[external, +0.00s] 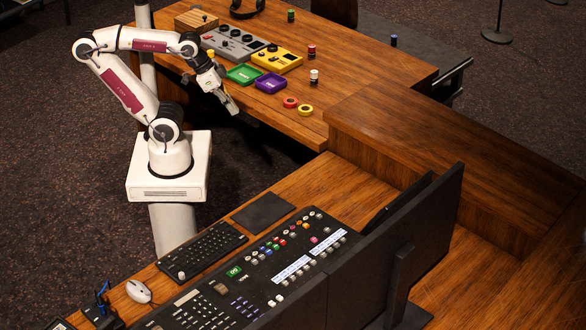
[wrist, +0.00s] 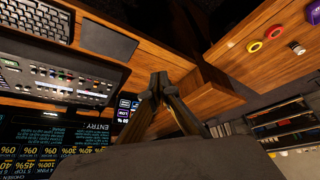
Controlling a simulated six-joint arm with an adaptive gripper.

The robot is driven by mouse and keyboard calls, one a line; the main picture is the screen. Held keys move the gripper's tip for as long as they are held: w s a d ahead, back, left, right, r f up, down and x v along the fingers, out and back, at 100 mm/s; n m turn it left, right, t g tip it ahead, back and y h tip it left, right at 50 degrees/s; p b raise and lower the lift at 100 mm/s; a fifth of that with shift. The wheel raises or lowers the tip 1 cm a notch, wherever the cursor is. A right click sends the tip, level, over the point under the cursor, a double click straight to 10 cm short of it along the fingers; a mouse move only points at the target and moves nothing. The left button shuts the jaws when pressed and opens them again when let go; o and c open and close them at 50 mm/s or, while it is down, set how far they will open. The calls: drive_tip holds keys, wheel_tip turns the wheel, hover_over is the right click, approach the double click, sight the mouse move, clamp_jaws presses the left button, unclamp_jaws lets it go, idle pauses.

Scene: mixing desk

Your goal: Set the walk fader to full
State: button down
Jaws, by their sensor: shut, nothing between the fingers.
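My gripper (external: 232,106) is shut and empty, held in the air off the front edge of the far desk, below and beside the green tray. In the wrist view its fingertips (wrist: 158,80) meet at the centre of the picture. I cannot make out a label reading walk on any fader. The large black mixing console (external: 250,272) lies on the near desk, with rows of buttons and small sliders; it also shows in the wrist view (wrist: 60,78). A grey control box (external: 230,42) and a yellow control box (external: 277,59) sit on the far desk. My gripper touches none of them.
A green tray (external: 243,74), purple tray (external: 269,83), red tape roll (external: 290,102) and yellow tape roll (external: 306,110) lie on the far desk. Monitors (external: 400,250) stand behind the console. A keyboard (external: 202,250) and mouse (external: 139,291) lie beside it.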

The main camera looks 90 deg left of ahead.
sight(352, 239)
drive_tip(key=w+d+f+n+h, duration=0.2)
drive_tip(key=w+d+f+n, duration=0.2)
drive_tip(key=w+d, duration=0.3)
drive_tip(key=w+d+f+n+g+h, duration=0.1)
drive_tip(key=w+d+f+n+h, duration=0.2)
drive_tip(key=d, duration=1.1)
drive_tip(key=w+d+f+n+g+h, duration=0.1)
drive_tip(key=w+d+f+n+h, duration=0.1)
drive_tip(key=w+d+f+n, duration=0.4)
drive_tip(key=shift+w+d+f+n+h, duration=0.15)
drive_tip(key=shift+w+d+n, duration=1)
drive_tip(key=shift+w, duration=0.3)
drive_tip(key=shift+w+d+f+n+h, duration=0.1)
drive_tip(key=shift+w+d+n+h, duration=0.05)
drive_tip(key=shift+w+d+n, duration=1.15)
drive_tip(key=shift+w+a+r+n+t+y, duration=0.15)
drive_tip(key=shift+w+a+n+t, duration=0.25)
drive_tip(key=shift+w+n, duration=1)
drive_tip(key=shift+w+a+f+n+t+y, duration=0.1)
drive_tip(key=shift+w+a+n+t+y, duration=0.35)
drive_tip(key=shift+w+n, duration=1)
drive_tip(key=shift+w+a+r+n+t, duration=0.15)
drive_tip(key=shift+w+n+t, duration=0.6)
drive_tip(key=shift+n, duration=1.05)
drive_tip(key=shift+w+f, duration=0.1)
drive_tip(key=shift+w, duration=0.1)
